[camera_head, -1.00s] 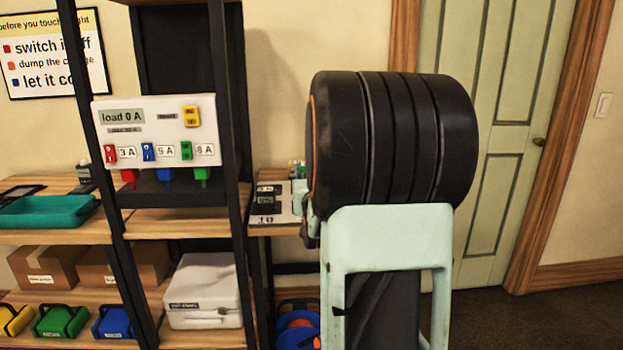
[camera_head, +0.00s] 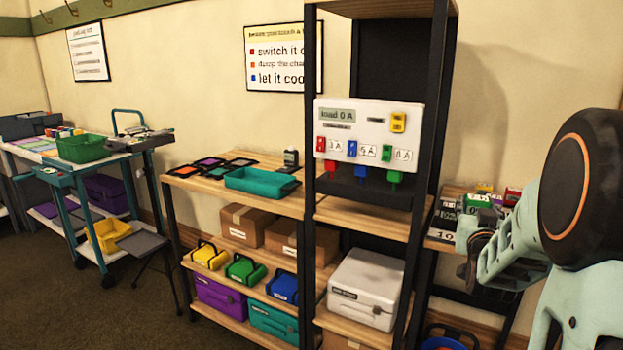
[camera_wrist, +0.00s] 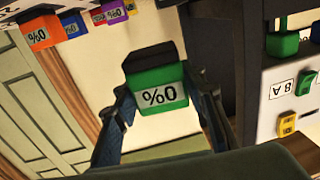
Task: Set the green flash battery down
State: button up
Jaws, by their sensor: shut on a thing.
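The battery is off any surface there. In the head view my gripper (camera_head: 470,238) is at the right, by the small table beside the tall rack. A green block (camera_head: 478,202) shows just above it; I cannot tell whether this is the held battery.
The white load panel (camera_head: 367,135) with coloured switches stands on the rack. More batteries, such as an orange one (camera_wrist: 39,34), show in the wrist view. A teal tray (camera_head: 262,181) lies on the left bench, with bare wood beside it. A trolley (camera_head: 62,178) stands far left.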

jog(key=s+a+f+n+t+y, duration=0.15)
jog(key=a+f+y, duration=0.35)
jog(key=a, duration=0.9)
jog(key=a+f+n+y, duration=0.25)
jog(key=a+f, duration=0.45)
jog(key=a, duration=0.7)
notch_tip(320, 180, up, 29)
jog(key=p, duration=2.8)
jog(key=shift+w+d+f+n+p, duration=0.2)
jog(key=shift+d+n+p, duration=0.1)
jog(key=shift+n+p, duration=0.1)
jog(key=shift+a, duration=0.15)
